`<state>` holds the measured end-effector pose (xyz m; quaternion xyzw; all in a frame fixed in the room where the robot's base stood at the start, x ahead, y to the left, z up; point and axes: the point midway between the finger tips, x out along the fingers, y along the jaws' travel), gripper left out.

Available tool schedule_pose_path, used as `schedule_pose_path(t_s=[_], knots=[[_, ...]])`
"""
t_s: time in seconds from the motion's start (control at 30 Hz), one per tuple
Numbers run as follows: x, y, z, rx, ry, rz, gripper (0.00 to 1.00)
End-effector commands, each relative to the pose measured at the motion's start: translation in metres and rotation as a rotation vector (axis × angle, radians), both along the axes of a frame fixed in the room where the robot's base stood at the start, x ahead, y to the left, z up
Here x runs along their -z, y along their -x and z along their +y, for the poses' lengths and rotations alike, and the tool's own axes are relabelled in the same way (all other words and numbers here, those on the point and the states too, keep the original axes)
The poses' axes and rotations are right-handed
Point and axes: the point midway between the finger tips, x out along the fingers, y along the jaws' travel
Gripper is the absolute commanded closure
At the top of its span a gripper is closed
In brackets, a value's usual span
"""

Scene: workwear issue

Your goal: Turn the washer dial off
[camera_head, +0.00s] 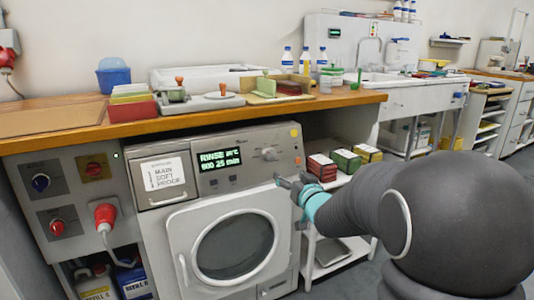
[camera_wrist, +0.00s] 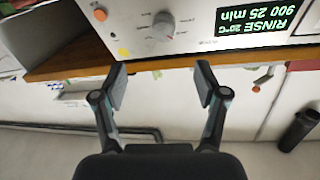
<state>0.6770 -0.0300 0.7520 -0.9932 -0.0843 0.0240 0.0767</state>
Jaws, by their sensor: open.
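The washer (camera_head: 160,215) stands under the wooden counter, its round door closed. Its dial (camera_head: 270,154) is a grey knob on the front panel, right of the lit green display (camera_head: 219,159). The display reads RINSE, 20°C, 900, 25 min in the wrist view. My gripper (camera_head: 285,183) is just below and right of the dial in the head view. In the wrist view, which is upside down, the dial (camera_wrist: 163,26) lies beyond the fingertips, roughly centred between them. My gripper (camera_wrist: 160,76) is open and empty, apart from the dial.
The counter edge (camera_head: 190,117) overhangs the panel. Red, green and yellow boxes (camera_head: 346,160) stand on a shelf to the right. A red plug (camera_head: 105,214) and wall switches are at left.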

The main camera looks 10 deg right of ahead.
Motion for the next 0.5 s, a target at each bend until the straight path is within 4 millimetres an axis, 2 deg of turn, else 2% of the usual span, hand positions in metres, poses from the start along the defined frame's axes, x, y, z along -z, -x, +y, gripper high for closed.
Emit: schedule_pose_path(t_s=[0.27,0.5], knots=[[-0.001,-0.020,0.005,-0.029,-0.019,-0.032,0.27],[-0.002,-0.061,0.014,-0.029,-0.019,-0.031,0.27]])
